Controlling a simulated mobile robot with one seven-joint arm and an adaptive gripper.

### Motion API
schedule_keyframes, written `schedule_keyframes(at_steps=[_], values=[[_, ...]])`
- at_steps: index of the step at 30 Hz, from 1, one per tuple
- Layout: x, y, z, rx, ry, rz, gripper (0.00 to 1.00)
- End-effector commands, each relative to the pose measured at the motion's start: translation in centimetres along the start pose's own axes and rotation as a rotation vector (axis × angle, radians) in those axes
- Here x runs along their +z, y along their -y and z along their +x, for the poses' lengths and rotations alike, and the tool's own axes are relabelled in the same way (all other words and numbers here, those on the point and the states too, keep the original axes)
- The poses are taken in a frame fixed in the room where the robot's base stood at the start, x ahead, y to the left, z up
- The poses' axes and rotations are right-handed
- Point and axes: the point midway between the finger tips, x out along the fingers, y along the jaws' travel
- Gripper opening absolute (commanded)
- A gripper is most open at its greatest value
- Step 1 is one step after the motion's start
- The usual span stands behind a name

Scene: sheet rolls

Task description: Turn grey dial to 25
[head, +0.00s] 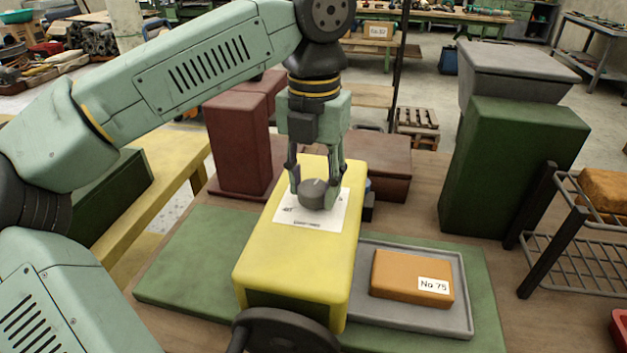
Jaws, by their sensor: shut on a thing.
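The grey dial (318,195) sits on a white label plate (299,218) on top of a yellow box-shaped machine (258,262). The dial is round with a light mark on its top. My gripper (316,185) points down from above with its fingers on either side of the dial, shut on it. Most of the scale on the plate is hidden by the dial and fingers, and the print is too small to read, so the dial's setting cannot be told.
A black handwheel (284,331) is at the machine's front. A grey tray (459,310) with an orange block (398,273) labelled No 75 lies to the right. Dark red blocks (236,143) stand behind, a tall green block (510,165) and a wire rack (570,262) at right.

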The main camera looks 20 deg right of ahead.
Motion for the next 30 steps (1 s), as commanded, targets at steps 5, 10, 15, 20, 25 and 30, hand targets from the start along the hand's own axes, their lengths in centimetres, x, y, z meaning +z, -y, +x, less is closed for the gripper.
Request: schedule_keyframes(at_steps=[5, 10, 15, 20, 25, 30], values=[[0.02, 0.07, -0.05, -0.002, 0.001, 0.169, 0.11], [0.01, 0.09, -0.07, -0.001, 0.001, 0.331, 0.11], [-0.01, 0.09, -0.09, 0.0, 0.002, 0.485, 0.11], [-0.01, 0.11, -0.08, -0.001, 0.002, 0.612, 0.11], [-0.03, 0.13, -0.07, 0.0, 0.001, 0.719, 0.11], [-0.05, 0.13, -0.07, 0.0, 0.001, 0.791, 0.11]])
